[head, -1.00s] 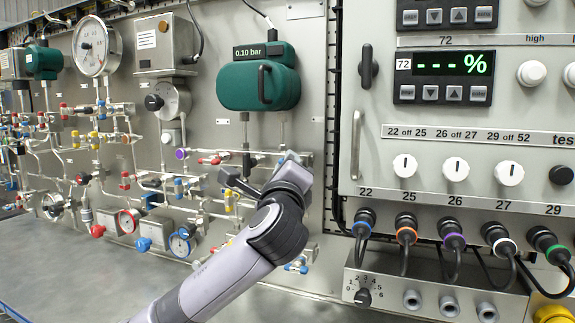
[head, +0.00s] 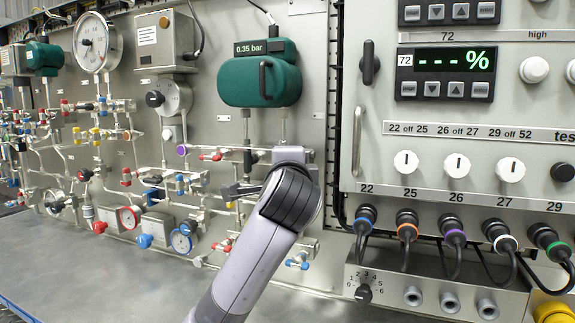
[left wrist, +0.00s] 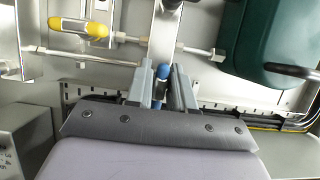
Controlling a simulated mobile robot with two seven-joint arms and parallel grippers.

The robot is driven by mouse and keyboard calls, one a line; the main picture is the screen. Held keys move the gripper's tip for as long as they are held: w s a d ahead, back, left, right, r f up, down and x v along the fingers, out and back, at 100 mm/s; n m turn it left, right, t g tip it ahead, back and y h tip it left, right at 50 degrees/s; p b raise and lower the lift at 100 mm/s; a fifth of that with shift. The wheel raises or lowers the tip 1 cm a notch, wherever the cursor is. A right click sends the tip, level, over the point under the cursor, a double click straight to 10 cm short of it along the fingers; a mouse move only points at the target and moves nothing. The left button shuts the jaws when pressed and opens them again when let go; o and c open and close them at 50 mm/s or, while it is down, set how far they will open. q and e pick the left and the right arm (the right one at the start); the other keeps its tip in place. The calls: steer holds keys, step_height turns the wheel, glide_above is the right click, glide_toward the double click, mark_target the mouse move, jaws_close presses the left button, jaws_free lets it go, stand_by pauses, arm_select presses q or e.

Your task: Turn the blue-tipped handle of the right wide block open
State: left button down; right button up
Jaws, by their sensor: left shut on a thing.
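My left gripper (head: 238,190) reaches across the right part of the pipe panel, below the green gauge box. In the left wrist view its two grey fingers (left wrist: 161,92) are shut on a blue-tipped handle (left wrist: 163,72), whose blue tip shows between them. A silver fitting (left wrist: 165,30) stands just beyond the handle in that view. In the head view my own arm hides the held handle and most of the block it belongs to. My right gripper is in neither current view.
The green box (head: 260,82) above reads 0.35 bar. A yellow handle (left wrist: 78,26) lies left of the fingers in the left wrist view. A red-tipped handle (head: 210,156) is close above the gripper. The grey control cabinet (head: 372,212) stands at the right.

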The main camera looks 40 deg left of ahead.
stand_by(0.5)
arm_select(q)
steer(key=c, duration=1.2)
jaws_free()
steer(key=shift+o, duration=0.2)
steer(key=b+v, duration=0.1)
steer(key=v, duration=0.6)
